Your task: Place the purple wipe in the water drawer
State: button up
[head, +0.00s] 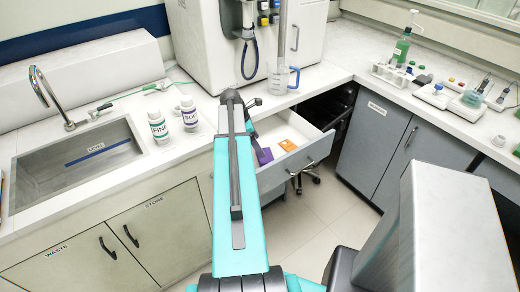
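An open white drawer (294,166) is pulled out below the counter, right of my teal arm. I can read no name on its front. A small purple piece (265,156), likely the purple wipe, shows at the drawer's left side, partly hidden by my arm. An orange piece (288,145) lies in the drawer to its right. My gripper (254,138) is mostly hidden behind my arm, by the drawer's left side and close to the purple piece. I cannot tell whether its fingers are open or touch the purple piece.
A sink (75,165) and two white bottles (190,112) stand left of my arm. A clear jug (284,80) stands on the counter behind the drawer. Grey cupboards (372,130) close in on the right. The floor (322,215) in front of the drawer is clear.

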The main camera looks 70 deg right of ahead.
jog(key=shift+b+v, duration=0.4)
jog(key=shift+v, duration=2.1)
